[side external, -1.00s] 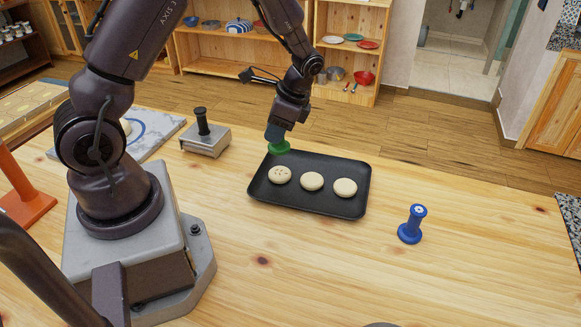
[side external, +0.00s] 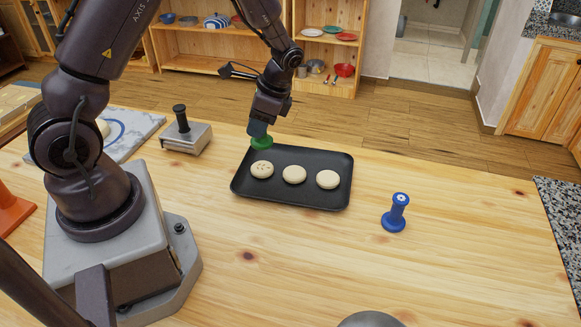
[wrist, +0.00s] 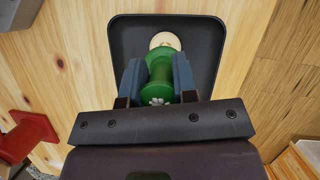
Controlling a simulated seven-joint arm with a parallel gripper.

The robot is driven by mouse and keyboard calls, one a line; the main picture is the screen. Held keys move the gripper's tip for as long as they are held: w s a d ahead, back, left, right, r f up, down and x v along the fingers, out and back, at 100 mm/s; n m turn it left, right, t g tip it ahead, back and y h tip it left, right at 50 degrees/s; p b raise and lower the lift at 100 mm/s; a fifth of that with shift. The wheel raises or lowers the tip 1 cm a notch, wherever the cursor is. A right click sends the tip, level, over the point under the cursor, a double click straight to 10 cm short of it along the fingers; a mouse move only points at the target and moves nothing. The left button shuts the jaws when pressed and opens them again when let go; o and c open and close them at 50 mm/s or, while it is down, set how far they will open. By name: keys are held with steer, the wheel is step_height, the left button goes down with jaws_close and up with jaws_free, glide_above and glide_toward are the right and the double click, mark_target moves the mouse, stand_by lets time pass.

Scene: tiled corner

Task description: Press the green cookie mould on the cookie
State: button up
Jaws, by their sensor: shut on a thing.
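My gripper (side external: 258,129) is shut on the green cookie mould (side external: 262,143), which it holds at the far left edge of the black tray (side external: 300,199). In the wrist view the green mould (wrist: 158,82) sits between the two blue-grey fingers, with a pale paw-like mark on its near end. Three pale cookies lie in a row on the tray: a left one (side external: 262,170) with small marks on top, a plain middle one (side external: 294,174) and a plain right one (side external: 328,180). The mould is behind the left cookie in the side view, not on it. One cookie (wrist: 165,41) shows past the mould.
A blue mould (side external: 396,213) stands on the table right of the tray. A metal press with a black handle (side external: 187,138) stands to the left. A red thing (wrist: 30,138) shows at the wrist view's left. The front table is mostly clear, with a grey rounded thing (side external: 370,320) at its edge.

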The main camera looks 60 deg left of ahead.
steer(key=w+d, duration=0.5)
steer(key=w, duration=0.1)
glide_above(292, 172)
steer(key=shift+f, duration=2.95)
steer(key=shift+f, duration=0.55)
step_height(292, 172, up, 7)
